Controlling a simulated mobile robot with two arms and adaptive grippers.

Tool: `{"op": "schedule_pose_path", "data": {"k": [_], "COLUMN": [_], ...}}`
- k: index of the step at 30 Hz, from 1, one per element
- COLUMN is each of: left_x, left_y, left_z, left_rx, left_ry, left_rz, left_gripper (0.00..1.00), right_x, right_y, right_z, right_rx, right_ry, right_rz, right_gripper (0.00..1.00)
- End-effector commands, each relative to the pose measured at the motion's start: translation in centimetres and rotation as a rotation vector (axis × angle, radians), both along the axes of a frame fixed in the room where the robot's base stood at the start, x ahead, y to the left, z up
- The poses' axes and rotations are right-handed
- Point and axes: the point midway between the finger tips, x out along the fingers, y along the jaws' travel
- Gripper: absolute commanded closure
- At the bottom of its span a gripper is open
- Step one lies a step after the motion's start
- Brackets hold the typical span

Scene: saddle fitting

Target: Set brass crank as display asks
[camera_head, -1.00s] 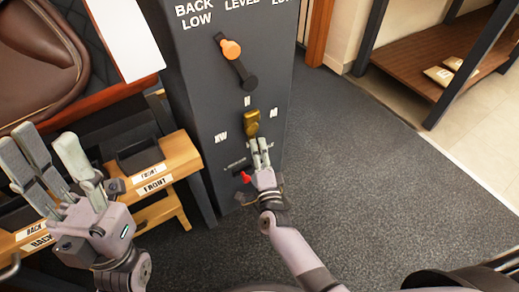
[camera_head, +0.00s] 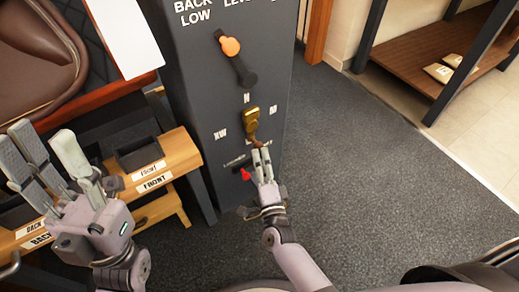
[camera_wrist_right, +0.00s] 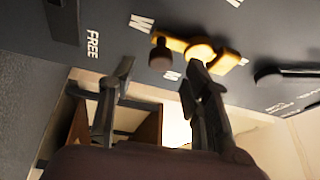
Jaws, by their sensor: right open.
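The brass crank (camera_head: 250,116) is on the dark grey post, among the white labels XW, N and M. Its arm runs downward toward my right gripper (camera_head: 261,152). The right wrist view shows the brass crank (camera_wrist_right: 201,51) with a brown knob (camera_wrist_right: 160,54) at its left end. There, the fingers of my right gripper (camera_wrist_right: 158,82) are apart, with the knob just past their tips and between them in the picture. I cannot tell whether they touch. My left gripper (camera_head: 45,150) is open and empty at the left. No display text asking for a setting is legible.
An orange-knobbed lever (camera_head: 230,47) sits above the crank, under labels BACK, LOW and LEVEL. A red lever (camera_head: 245,174) sits below it. A wooden stand (camera_head: 178,153) marked FRONT and a brown saddle (camera_head: 45,45) are at left. The carpet at right is clear.

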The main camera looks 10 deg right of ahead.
Motion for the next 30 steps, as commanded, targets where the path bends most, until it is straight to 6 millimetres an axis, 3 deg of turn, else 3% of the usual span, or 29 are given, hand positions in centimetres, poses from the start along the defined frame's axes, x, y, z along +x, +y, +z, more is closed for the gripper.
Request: {"op": "schedule_pose_path", "data": {"k": [6, 12, 30], "left_x": [0.0, 0.0, 0.0], "left_y": [0.0, 0.0, -0.1], "left_z": [0.0, -0.1, -0.1], "left_rx": [0.001, 0.001, 0.002], "left_ry": [0.002, 0.002, 0.003], "left_rz": [-0.001, -0.001, -0.001], "left_gripper": [0.6, 0.6, 0.6], "right_x": [-4.6, -6.6, -6.9], "right_y": [0.2, 0.3, 0.3], "right_z": [-0.5, -0.7, -0.7], "right_rx": [0.0, 0.0, 0.0], "right_ry": [0.002, 0.0, -0.001], "right_rz": [0.001, 0.001, 0.0], "right_gripper": [0.56, 0.56, 0.56]}}
